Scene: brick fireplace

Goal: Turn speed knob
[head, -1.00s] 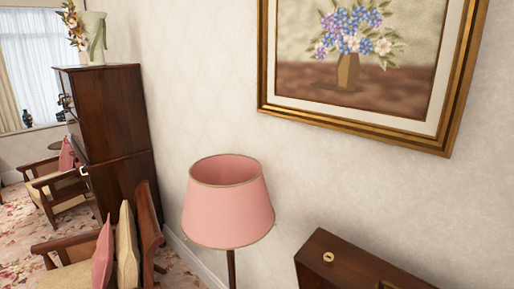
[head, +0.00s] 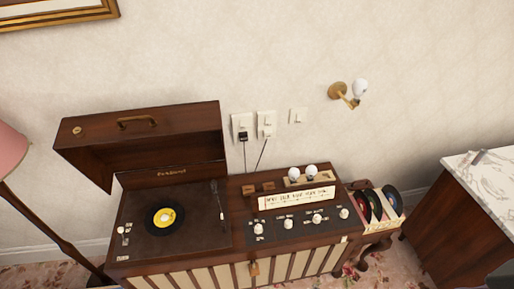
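A wooden record player cabinet (head: 180,262) stands against the wall, with its lid (head: 140,135) raised on the left side. A black record with a yellow label (head: 164,217) lies on the turntable, and a tonearm (head: 220,205) is to its right. A small white control (head: 122,230) sits at the left of the turntable deck. The dark panel on the right has several white knobs, including the leftmost (head: 258,228) and the rightmost (head: 344,213). Their labels are too small to read, so I cannot tell which is the speed knob. Neither gripper is in view.
A pink lamp (head: 10,150) stands at the left edge. A small rack of records (head: 378,208) is right of the cabinet. A marble-topped wooden unit (head: 490,185) stands at the far right. Two cords run from wall plates (head: 255,125) down behind the cabinet.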

